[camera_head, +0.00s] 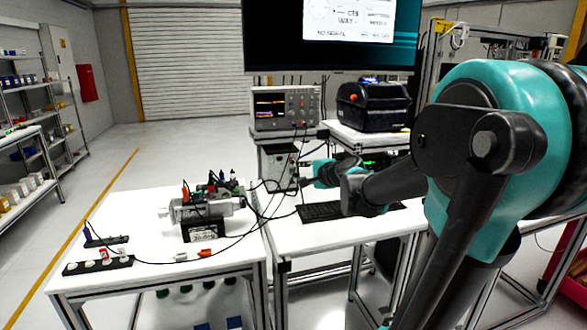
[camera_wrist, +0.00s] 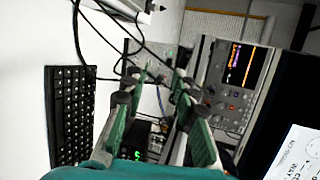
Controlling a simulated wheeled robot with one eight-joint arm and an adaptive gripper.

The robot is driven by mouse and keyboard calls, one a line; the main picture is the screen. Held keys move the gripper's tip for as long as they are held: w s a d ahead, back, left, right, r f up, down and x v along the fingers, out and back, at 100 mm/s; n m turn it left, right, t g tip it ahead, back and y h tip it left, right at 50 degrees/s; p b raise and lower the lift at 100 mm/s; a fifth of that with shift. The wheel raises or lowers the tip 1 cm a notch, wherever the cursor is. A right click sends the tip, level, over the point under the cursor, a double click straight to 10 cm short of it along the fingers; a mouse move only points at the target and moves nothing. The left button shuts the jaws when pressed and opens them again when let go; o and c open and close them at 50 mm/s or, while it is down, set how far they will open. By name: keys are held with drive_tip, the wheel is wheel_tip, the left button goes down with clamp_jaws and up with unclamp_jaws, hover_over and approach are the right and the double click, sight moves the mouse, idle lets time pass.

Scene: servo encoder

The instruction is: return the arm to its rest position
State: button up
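My arm (camera_head: 470,150) fills the right side of the head view and reaches left over the white bench. My gripper (camera_head: 308,182) is at its far end, small and partly hidden by the wrist, above the back of the bench near the keyboard. In the wrist view my gripper (camera_wrist: 160,80) shows two green fingers spread apart. I see nothing held between them, only cables and equipment behind the gap.
A black keyboard (camera_head: 322,211) lies below my gripper. An oscilloscope (camera_head: 286,108) and a black printer-like box (camera_head: 373,106) stand behind. A servo motor rig (camera_head: 205,211) with loose cables sits on the left bench. A large monitor (camera_head: 275,40) hangs above.

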drive_tip(key=s+f+n+g+h, duration=0.2)
drive_tip(key=s+f+n+g, duration=0.45)
drive_tip(key=s+f, duration=0.7)
drive_tip(key=s+d+f+n+g+h, duration=0.1)
drive_tip(key=s+d+f+n+h, duration=0.1)
drive_tip(key=s+d+f+n, duration=0.2)
drive_tip(key=s+d+f+n+g+h, duration=0.1)
drive_tip(key=s+d+f+n+h, duration=0.1)
drive_tip(key=s+f, duration=0.5)
drive_tip(key=s+d+n, duration=0.1)
drive_tip(key=s+d, duration=0.1)
drive_tip(key=s, duration=0.1)
drive_tip(key=shift+s+d+f+n+h, duration=0.15)
drive_tip(key=shift+d+f+n+h, duration=0.15)
drive_tip(key=shift+f+n, duration=0.1)
drive_tip(key=shift+a, duration=0.15)
